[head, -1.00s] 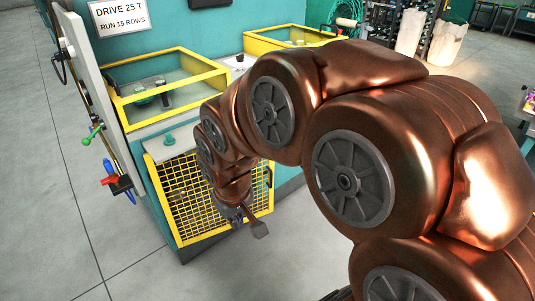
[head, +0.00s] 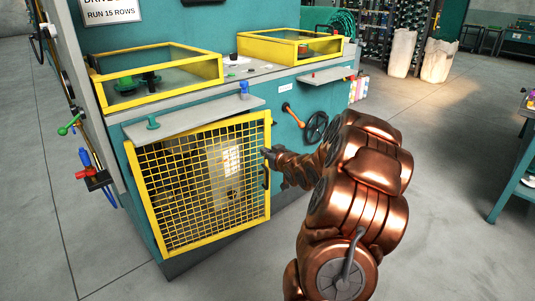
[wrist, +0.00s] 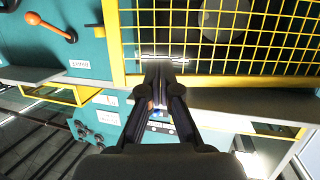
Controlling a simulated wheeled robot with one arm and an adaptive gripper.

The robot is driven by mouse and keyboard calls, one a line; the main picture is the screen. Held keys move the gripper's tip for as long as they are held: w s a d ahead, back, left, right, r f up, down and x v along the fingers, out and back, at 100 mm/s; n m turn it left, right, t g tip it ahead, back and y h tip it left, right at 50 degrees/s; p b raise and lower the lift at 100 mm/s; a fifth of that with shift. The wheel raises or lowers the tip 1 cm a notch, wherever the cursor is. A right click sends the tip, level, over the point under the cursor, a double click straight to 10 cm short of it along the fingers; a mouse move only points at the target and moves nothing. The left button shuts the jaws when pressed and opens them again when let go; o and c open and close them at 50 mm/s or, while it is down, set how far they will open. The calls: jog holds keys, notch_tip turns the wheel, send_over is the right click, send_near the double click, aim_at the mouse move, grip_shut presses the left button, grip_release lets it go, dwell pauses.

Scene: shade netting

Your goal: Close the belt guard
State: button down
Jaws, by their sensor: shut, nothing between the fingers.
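The belt guard (head: 205,244) is a yellow-framed mesh door on the front of the teal machine, with pale shapes showing behind the mesh. In the head view it stands nearly flush with the machine front; I cannot tell whether a small gap remains. A dark handle (head: 265,178) sits on its right edge. My gripper (head: 268,155) is at that right edge, just above the handle. In the wrist view, my gripper (wrist: 160,68) is shut and empty, its tips at the guard's yellow frame (wrist: 215,81) beside a shiny metal bar. I cannot tell whether they touch.
A grey shelf (head: 195,120) juts out above the guard. An orange lever (head: 293,115) and a dark handwheel (head: 316,127) are on the panel to the right. Yellow-framed covers (head: 155,92) sit on top. The floor in front is clear.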

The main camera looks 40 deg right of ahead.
jog(key=s+d+f+t+b, duration=0.2)
jog(key=s+d+f+b, duration=0.15)
jog(key=d, duration=0.25)
jog(key=t+b, duration=0.1)
jog(key=b, duration=0.1)
send_near(264, 138)
jog(key=shift+m+h, duration=0.3)
jog(key=shift+h, duration=0.1)
jog(key=shift+x, duration=3.6)
jog(key=shift+a+f, duration=0.15)
jog(key=shift+p, duration=0.3)
